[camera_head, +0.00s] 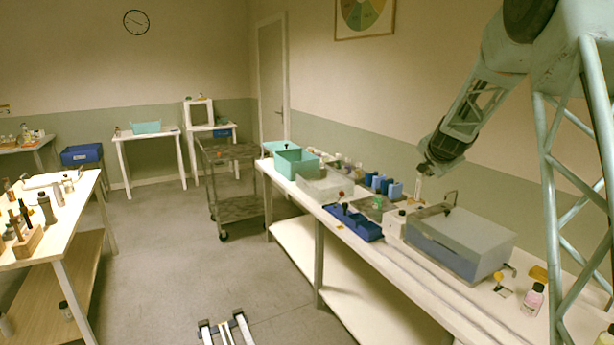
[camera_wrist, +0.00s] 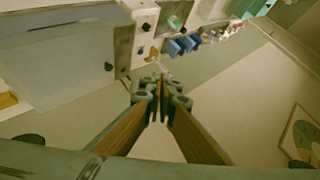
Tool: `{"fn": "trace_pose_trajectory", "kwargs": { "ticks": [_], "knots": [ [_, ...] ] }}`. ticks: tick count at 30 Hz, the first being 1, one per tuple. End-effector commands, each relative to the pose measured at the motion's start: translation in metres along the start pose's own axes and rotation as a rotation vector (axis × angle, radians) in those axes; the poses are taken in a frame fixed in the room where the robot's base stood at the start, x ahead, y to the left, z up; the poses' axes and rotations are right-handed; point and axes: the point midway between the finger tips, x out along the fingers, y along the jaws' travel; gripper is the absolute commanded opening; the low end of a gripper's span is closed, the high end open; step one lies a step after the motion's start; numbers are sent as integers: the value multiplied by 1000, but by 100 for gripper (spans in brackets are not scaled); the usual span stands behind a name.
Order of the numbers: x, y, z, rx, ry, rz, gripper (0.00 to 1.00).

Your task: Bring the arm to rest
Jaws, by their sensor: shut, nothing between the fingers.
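My gripper (camera_head: 424,171) hangs over the back part of the long white bench (camera_head: 375,254) at the right of the head view, above the small items there. In the wrist view my gripper (camera_wrist: 160,82) has its two fingers together, with nothing between them. My arm reaches down to it from the upper right of the head view. The fingertips are small in the head view, and their exact height over the bench cannot be told.
A grey lidded box (camera_head: 462,240) stands on the bench near my gripper. Blue blocks (camera_head: 379,184), a blue rack (camera_head: 353,222) and a teal bin (camera_head: 296,163) stand farther along. A pink bottle (camera_head: 533,299) is at the near end. The wall is close behind the bench; open floor lies left.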

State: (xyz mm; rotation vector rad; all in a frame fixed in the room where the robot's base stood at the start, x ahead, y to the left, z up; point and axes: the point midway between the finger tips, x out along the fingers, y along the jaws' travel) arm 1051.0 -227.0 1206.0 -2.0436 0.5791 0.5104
Motion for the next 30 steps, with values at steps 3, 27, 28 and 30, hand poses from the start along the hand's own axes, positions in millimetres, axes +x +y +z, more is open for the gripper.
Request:
{"fn": "trace_pose_trajectory", "kwargs": {
  "ticks": [3,27,28,30],
  "knots": [
    [-29,-7,10,-37,-27,2,0],
    [-217,-8,82,-302,-206,28,0],
    [-224,-7,85,-313,-213,30,0],
    [-240,-4,92,-336,-228,32,0]
  ]
}}
